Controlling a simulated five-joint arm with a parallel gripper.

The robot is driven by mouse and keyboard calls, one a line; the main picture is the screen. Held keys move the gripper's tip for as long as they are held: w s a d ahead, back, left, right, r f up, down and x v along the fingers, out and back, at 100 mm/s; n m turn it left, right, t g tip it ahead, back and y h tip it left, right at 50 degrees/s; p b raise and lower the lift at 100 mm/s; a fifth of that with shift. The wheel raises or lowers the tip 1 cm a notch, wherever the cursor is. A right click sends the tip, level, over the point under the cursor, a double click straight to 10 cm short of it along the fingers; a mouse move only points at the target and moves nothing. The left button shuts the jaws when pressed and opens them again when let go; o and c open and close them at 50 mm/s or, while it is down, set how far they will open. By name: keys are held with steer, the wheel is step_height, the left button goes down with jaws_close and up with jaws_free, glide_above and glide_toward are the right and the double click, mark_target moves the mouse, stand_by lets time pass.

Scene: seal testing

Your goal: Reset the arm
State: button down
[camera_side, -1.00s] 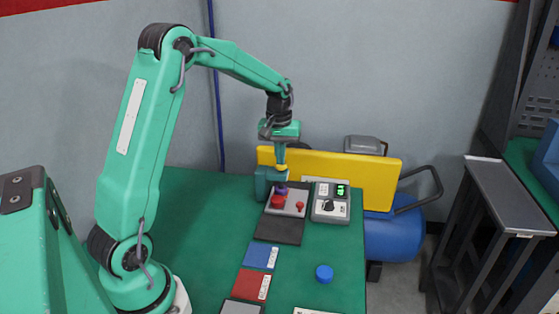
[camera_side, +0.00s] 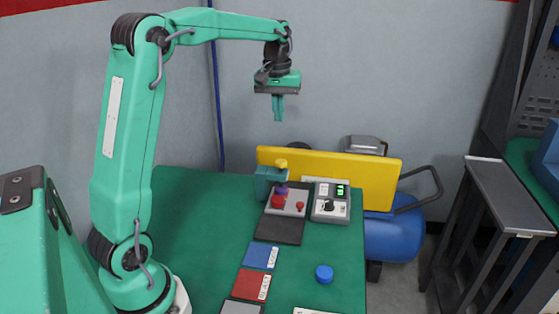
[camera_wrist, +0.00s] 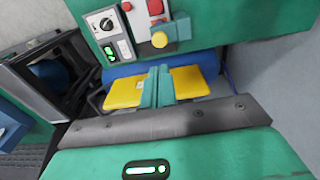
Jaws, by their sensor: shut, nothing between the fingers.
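My gripper (camera_side: 278,108) is shut and empty, and hangs pointing down in the air, well above the far end of the green table. In the wrist view its closed fingers (camera_wrist: 157,88) show in front of the yellow panel. Below it stands a small teal press with a yellow knob (camera_side: 281,163); this knob also shows in the wrist view (camera_wrist: 160,39). A purple piece (camera_side: 281,189) sits under the press, beside a red part on the grey fixture (camera_side: 287,205). My gripper touches none of these.
A control box (camera_side: 331,203) with a dial and a lit green display stands right of the fixture. A yellow panel (camera_side: 345,172) rises behind. A blue cap (camera_side: 324,273), a blue card (camera_side: 261,255) and a red card (camera_side: 251,285) lie nearer. The table's left side is clear.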

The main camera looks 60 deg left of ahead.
steer(key=shift+r, duration=0.1)
stand_by(0.3)
steer(key=s+d+r+m+t, duration=0.3)
steer(key=s+d+m, duration=0.1)
steer(key=s+d, duration=0.7)
steer(key=s+d+f+m+t, duration=0.1)
steer(key=s+d+f+m, duration=0.1)
steer(key=s, duration=0.3)
steer(key=s+d+f+m+t, duration=0.1)
steer(key=s+d+f+m, duration=0.2)
steer(key=s, duration=0.3)
steer(key=shift+s+d+f, duration=0.15)
steer(key=shift+d, duration=0.7)
